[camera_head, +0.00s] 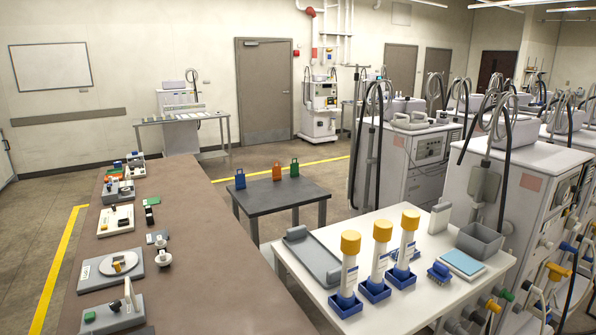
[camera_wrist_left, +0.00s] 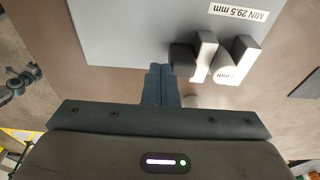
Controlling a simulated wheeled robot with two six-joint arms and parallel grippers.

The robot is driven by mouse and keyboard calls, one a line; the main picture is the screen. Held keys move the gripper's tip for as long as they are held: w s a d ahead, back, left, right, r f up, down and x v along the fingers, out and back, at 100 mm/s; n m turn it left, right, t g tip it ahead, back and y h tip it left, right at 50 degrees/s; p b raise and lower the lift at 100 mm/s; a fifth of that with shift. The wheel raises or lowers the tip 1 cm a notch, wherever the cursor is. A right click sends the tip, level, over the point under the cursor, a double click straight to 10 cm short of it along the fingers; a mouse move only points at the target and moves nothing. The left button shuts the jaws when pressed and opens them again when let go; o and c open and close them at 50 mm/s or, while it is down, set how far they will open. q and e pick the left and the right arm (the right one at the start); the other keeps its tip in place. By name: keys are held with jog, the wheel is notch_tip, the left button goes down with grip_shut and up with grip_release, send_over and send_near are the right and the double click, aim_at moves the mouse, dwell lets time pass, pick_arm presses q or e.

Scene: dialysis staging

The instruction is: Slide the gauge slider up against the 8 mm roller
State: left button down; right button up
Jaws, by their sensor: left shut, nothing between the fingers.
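In the left wrist view a grey plate (camera_wrist_left: 120,30) carries a label (camera_wrist_left: 238,12) reading "MIN 29.5 mm". At its near edge stand a dark grey block (camera_wrist_left: 182,58), an upright light piece (camera_wrist_left: 204,55) and a second light piece (camera_wrist_left: 236,58) with a partly hidden "mm" label. I cannot tell for certain which is the slider or the roller. My left gripper (camera_wrist_left: 160,80) is shut and empty, its fingers just left of the dark block; I cannot tell whether they touch. Neither gripper shows in the head view.
In the head view a long brown table (camera_head: 190,240) holds several small fixtures along its left side, including one with a white disc (camera_head: 118,264). Its right half is bare. A white table (camera_head: 400,310) with yellow-capped cylinders (camera_head: 381,240) stands at the right.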

pick_arm(q)
jog(key=shift+w+a, duration=0.1)
jog(key=shift+w, duration=0.05)
jog(key=shift+r, duration=0.15)
jog(key=shift+r, duration=0.15)
jog(key=r+p, duration=0.1)
jog(key=s+r+p, duration=0.1)
jog(key=r+p, duration=0.2)
jog(key=p, duration=0.1)
jog(key=shift+s+d+r, duration=0.15)
jog(key=shift+d+r, duration=0.1)
jog(key=shift+d, duration=0.15)
jog(key=shift+s+f, duration=0.1)
dwell(0.5)
